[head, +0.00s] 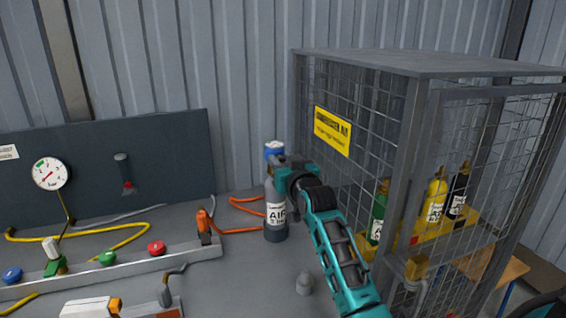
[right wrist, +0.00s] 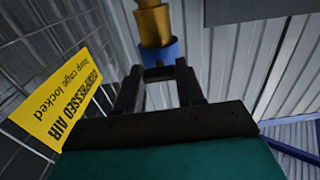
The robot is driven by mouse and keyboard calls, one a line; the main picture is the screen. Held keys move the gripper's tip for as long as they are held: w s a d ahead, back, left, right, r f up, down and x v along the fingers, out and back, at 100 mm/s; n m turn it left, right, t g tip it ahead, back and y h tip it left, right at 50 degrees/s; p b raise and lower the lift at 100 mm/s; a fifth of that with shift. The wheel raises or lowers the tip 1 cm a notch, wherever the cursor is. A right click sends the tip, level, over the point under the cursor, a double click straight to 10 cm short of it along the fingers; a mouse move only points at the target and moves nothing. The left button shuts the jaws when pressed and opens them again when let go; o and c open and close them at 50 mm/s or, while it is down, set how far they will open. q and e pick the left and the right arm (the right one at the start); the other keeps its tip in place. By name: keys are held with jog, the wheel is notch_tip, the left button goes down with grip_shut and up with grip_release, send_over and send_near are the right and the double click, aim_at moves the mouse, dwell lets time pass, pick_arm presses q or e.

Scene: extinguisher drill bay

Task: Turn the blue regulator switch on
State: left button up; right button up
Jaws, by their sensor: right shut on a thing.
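A grey air cylinder (head: 276,222) labelled AIR stands upright on the bench beside the mesh cage. The blue regulator switch (head: 274,148) shows at its top, partly hidden by my right gripper (head: 279,164). In the right wrist view the blue part (right wrist: 160,50) sits at the tips of my right gripper (right wrist: 158,76), with brass fittings (right wrist: 153,22) beyond it. The right gripper is shut on the regulator switch; the exact contact is dark and hard to see. The switch's on or off position cannot be told. My left gripper is not in view.
The mesh cage (head: 404,150) with a yellow sign (head: 332,131) stands close to the right of my right arm. It holds several cylinders. A gauge panel (head: 100,155) and a rail with coloured knobs (head: 157,248) lie left. An orange hose (head: 240,231) runs beside the cylinder.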

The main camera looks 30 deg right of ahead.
jog(key=shift+c, duration=0.4)
jog(key=shift+n, duration=0.4)
jog(key=n, duration=0.3)
jog(key=shift+n, duration=0.4)
jog(key=n, duration=0.4)
jog(key=shift+n, duration=0.3)
jog(key=n, duration=0.8)
jog(key=shift+n, duration=0.3)
jog(key=o, duration=1.1)
jog(key=shift+c, duration=0.2)
